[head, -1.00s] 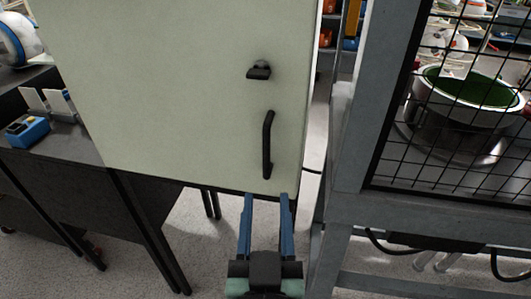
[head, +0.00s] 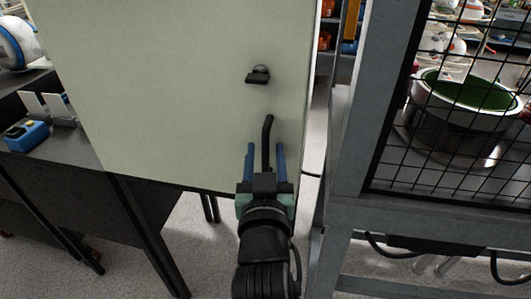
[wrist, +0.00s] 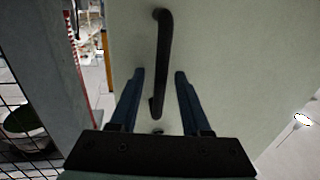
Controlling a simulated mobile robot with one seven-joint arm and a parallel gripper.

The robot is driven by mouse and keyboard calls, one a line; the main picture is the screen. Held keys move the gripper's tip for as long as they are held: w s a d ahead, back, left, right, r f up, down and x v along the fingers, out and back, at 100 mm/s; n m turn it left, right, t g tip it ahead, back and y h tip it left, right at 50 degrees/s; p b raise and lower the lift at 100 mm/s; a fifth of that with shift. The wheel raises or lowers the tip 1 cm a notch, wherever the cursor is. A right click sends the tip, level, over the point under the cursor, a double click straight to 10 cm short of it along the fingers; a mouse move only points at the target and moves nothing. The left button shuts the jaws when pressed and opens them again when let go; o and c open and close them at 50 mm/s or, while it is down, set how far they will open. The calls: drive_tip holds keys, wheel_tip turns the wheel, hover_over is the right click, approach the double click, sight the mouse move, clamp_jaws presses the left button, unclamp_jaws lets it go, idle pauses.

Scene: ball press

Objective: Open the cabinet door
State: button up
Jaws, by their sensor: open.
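The cabinet door (head: 180,90) is a pale green panel, and it looks shut. A black vertical bar handle (head: 267,135) is on its right side, with a small black latch or knob (head: 257,75) above it. My gripper (head: 265,150) is in front of the handle's lower part, with its two blue fingers open on either side of it in the picture. In the wrist view the handle (wrist: 162,55) runs down between the spread fingers of my gripper (wrist: 158,75). No finger visibly touches the handle. The handle's lower end is hidden by my gripper in the head view.
A grey metal frame (head: 357,150) with black mesh (head: 450,140) stands close at the right of the door, with a metal pot (head: 465,95) behind the mesh. A dark table (head: 70,150) with a blue device (head: 25,134) is at the left. The floor below is partly clear.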

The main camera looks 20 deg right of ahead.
clamp_jaws()
idle(1.4)
